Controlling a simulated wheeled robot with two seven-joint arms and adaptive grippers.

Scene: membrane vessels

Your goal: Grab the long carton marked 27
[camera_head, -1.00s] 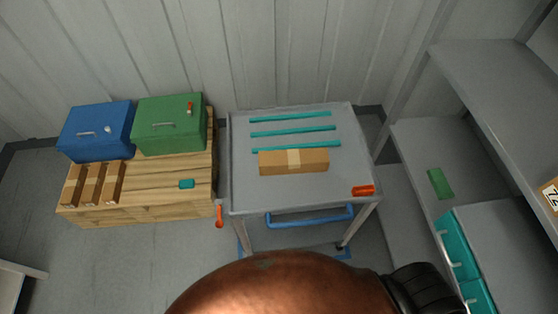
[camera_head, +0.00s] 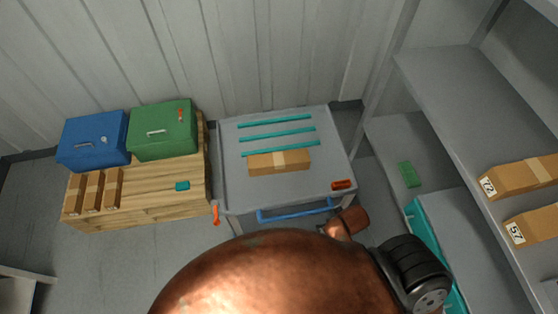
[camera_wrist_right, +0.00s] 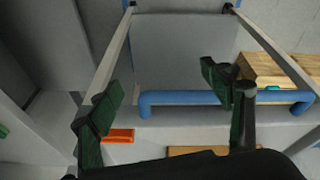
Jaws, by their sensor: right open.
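Two long brown cartons lie on the right-hand shelf in the head view. The upper carton (camera_head: 520,178) has a white end label that looks like 22 or 27, not clearly readable. The lower carton (camera_head: 535,226) has a label that looks like 57 or 157. Another long carton (camera_head: 265,163), with no readable mark, lies on the grey cart; part of it shows in the right wrist view (camera_wrist_right: 210,151). My right gripper (camera_wrist_right: 168,105) is open and empty, its dark green fingers spread before the cart's blue handle. My left gripper is not in view.
The grey cart (camera_head: 235,190) carries teal strips and an orange item (camera_head: 343,184); its blue handle (camera_head: 295,213) faces me. A wooden pallet (camera_head: 140,208) holds blue and green boxes and several cartons. The shelf unit (camera_head: 450,90) stands at right, with a teal bin (camera_head: 432,245) low down.

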